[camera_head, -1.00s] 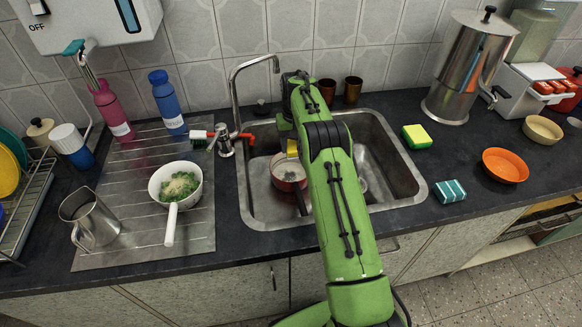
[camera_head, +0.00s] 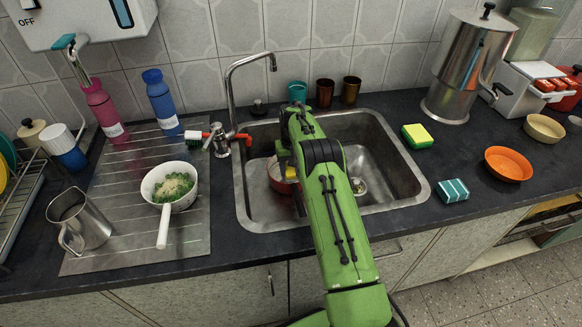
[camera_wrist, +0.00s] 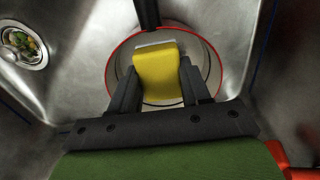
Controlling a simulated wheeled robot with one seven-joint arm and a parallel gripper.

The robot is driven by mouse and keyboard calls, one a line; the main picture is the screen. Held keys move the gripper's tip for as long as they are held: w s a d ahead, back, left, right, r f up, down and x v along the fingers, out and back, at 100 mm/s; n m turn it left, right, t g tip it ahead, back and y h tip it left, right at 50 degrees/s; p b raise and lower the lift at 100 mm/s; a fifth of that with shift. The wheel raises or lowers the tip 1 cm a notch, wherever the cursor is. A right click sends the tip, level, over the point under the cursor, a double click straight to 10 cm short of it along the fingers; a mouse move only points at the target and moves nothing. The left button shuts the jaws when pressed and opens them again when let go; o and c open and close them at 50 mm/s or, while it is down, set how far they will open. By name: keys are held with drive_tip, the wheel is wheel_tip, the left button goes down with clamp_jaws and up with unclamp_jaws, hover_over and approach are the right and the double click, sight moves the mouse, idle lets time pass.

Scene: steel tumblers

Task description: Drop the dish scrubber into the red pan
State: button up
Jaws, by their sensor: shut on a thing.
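The yellow dish scrubber (camera_wrist: 157,78) is held between the two fingers of my gripper (camera_wrist: 160,92) in the wrist view, with a pale edge at its far end. The red pan (camera_wrist: 207,62) lies behind it in that view, its red rim surrounding the scrubber and its dark handle at the top. I cannot tell whether the scrubber touches the pan floor. In the head view the red pan (camera_head: 282,186) sits in the left part of the sink, partly hidden by my arm. My gripper is mostly hidden there.
The steel sink (camera_head: 372,150) has a drain strainer (camera_wrist: 22,45) holding scraps. The faucet (camera_head: 232,95) stands left behind the sink. Several cups (camera_head: 325,92) stand behind it. A white pan (camera_head: 170,186) is on the drainboard; sponges (camera_head: 418,136) lie to the right.

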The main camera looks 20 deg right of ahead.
drive_tip(key=shift+f, duration=0.3)
drive_tip(key=o, duration=1)
drive_tip(key=shift+o, duration=0.2)
